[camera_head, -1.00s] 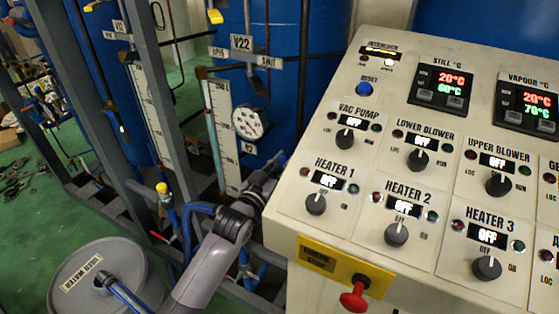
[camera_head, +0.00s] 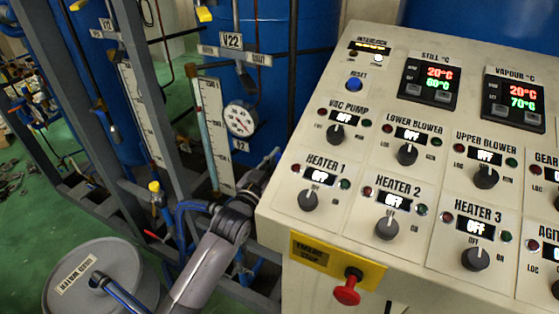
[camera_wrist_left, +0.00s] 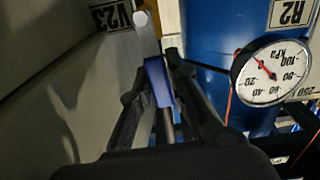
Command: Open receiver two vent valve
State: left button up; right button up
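A blue valve handle (camera_wrist_left: 158,82) shows in the left wrist view, between the two dark fingers of my left gripper (camera_wrist_left: 155,88). The fingers are close on both sides of it, but I cannot tell whether they grip it. A V23 label (camera_wrist_left: 112,15) is just beyond, and the blue tank (camera_wrist_left: 222,35) with an R2 label (camera_wrist_left: 290,12) stands to the right. In the head view my left gripper (camera_head: 266,168) is small and partly hidden beside the control panel's left edge. My right gripper is not in view.
The control panel (camera_head: 345,225) with knobs and a red emergency stop (camera_head: 347,290) stands close to my left arm. A pressure gauge (camera_head: 240,118), V22 label (camera_head: 231,40) and grey frame posts (camera_head: 150,90) are behind. A used water drum (camera_head: 125,262) stands at lower left.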

pick_arm(q)
jog(key=o, duration=0.4)
jog(key=shift+s+a, duration=0.1)
jog(key=v, duration=1.1)
jog(key=shift+s+a, duration=0.2)
jog(key=shift+s, duration=0.15)
jog(key=shift+f, duration=0.1)
